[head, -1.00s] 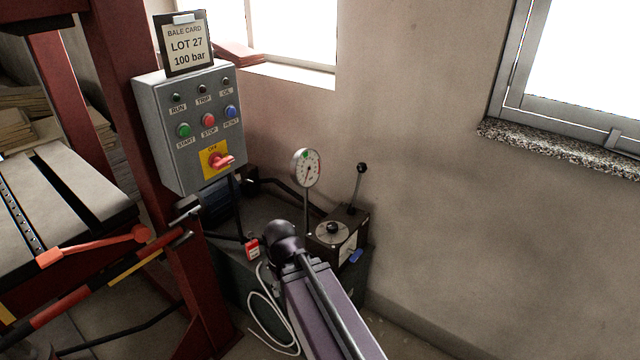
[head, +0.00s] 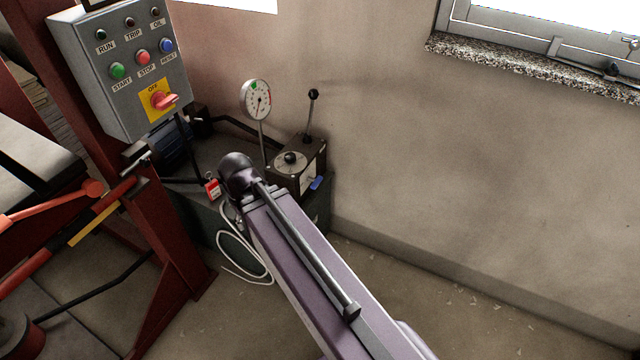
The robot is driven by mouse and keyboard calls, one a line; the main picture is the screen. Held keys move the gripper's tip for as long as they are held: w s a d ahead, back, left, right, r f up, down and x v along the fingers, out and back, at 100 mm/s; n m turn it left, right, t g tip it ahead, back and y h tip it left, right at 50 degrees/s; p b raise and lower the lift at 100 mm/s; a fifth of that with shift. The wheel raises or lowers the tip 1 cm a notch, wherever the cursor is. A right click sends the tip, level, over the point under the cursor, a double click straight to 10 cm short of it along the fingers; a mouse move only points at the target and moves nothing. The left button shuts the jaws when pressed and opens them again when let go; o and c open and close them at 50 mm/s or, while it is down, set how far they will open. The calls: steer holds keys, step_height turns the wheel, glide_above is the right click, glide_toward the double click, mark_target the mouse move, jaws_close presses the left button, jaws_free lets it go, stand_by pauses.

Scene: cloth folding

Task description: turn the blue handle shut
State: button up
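The blue handle (head: 316,183) is a small lever on the front right side of a dark valve block (head: 297,170) with a black-knobbed lever (head: 311,113) standing on it. The block sits on a dark green tank against the wall. My purple arm reaches up from the bottom of the head view and ends in a dark rounded joint left of the block, in front of the tank. The blue handle lies to the right of the arm and is uncovered. My gripper cannot be seen.
A pressure gauge (head: 257,100) on a thin stem stands behind my arm's end. A grey control box (head: 120,70) hangs on a red post at left. A red padlock (head: 212,189) and a white hose (head: 240,262) are close left of my arm.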

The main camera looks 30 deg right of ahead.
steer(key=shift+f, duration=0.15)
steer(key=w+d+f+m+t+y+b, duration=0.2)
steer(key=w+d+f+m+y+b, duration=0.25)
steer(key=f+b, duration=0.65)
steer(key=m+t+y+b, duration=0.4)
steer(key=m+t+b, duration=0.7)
steer(key=b, duration=2.1)
glide_toward(320, 182)
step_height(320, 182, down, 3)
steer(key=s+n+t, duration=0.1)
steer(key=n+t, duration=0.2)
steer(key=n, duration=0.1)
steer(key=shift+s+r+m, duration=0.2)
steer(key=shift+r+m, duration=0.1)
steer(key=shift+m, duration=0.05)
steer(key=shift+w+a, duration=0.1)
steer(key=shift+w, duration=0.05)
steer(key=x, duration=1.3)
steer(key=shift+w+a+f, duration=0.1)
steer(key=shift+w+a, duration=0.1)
